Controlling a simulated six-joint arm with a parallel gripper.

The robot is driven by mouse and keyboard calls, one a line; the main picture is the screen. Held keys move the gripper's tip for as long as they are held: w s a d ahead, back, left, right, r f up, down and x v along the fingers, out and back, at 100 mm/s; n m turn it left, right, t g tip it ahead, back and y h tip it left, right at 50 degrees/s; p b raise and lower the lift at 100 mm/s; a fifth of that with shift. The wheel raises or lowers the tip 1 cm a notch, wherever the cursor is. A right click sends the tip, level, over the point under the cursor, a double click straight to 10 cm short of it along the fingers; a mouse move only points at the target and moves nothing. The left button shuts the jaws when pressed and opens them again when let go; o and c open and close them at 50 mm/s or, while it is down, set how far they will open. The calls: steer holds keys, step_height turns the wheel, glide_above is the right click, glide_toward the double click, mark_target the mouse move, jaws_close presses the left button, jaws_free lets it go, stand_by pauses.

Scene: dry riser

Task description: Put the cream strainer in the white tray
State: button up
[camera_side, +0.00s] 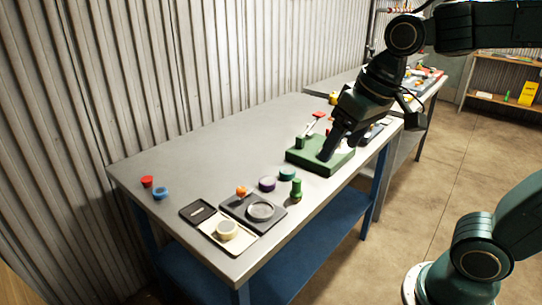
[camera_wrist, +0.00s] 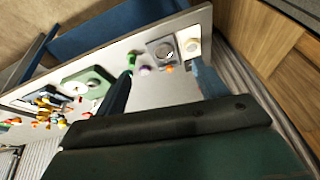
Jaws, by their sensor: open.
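The cream strainer (camera_side: 227,229) is a short round cream piece. It sits in the white tray (camera_side: 238,248), at the near left corner of the bench. In the wrist view the strainer (camera_wrist: 192,45) also shows on the white tray (camera_wrist: 191,30), near the bench end. My gripper (camera_side: 329,150) is open, well away to the right of the strainer, over or just behind the green block (camera_side: 305,161). I cannot tell whether it touches the block. Nothing shows held in it.
A grey tray (camera_side: 277,220) with a grey ring (camera_side: 261,211) adjoins the white tray. A small black tray (camera_side: 193,209) lies to its left. A green peg (camera_side: 296,190), an orange ball (camera_side: 242,190) and red and blue caps (camera_side: 161,193) stand nearby. The bench middle is clear.

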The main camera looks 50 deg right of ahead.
steer(key=s+d+f+n+t, duration=0.1)
steer(key=s+f, duration=0.1)
steer(key=s, duration=0.6)
steer(key=shift+s+d, duration=0.15)
steer(key=shift+d, duration=0.05)
steer(key=shift+f, duration=0.1)
stand_by(0.9)
